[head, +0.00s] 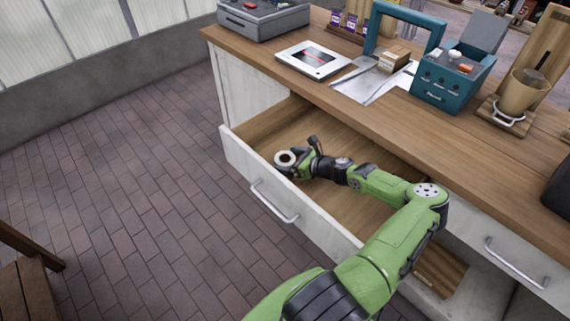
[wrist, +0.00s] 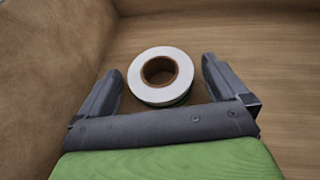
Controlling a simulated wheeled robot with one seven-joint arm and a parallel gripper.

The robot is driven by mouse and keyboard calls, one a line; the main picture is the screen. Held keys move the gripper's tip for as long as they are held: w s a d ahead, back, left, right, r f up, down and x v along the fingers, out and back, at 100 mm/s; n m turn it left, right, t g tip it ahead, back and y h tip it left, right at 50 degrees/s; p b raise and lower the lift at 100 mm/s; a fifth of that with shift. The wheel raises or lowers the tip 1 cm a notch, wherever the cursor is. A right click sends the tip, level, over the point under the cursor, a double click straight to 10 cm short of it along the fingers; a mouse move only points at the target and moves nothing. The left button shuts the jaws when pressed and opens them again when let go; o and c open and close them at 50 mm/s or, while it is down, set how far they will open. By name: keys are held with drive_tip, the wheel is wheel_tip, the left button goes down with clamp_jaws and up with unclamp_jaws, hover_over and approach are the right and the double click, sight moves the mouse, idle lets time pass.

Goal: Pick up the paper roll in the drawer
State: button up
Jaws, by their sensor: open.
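The paper roll (head: 285,158) is a white ring with a brown core, lying in the open drawer (head: 237,146) near its front left wall. It also shows in the wrist view (wrist: 143,90), with its hole facing the camera and a dark green lower edge. My gripper (wrist: 158,84) is open, with one dark finger to the left and one to the right of the roll. A gap shows between each finger and the roll. In the head view my gripper (head: 299,157) reaches down into the drawer at the roll's right side.
The drawer's front panel with a metal handle (head: 274,203) stands in front of the roll. The wooden counter (head: 330,102) above holds a white framed tablet (head: 313,60), a teal box (head: 452,80) and a grey case (head: 262,18). The drawer floor right of the roll looks clear.

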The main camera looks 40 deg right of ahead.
drive_tip(key=shift+x, duration=0.8)
drive_tip(key=shift+c, duration=0.3)
drive_tip(key=c, duration=0.9)
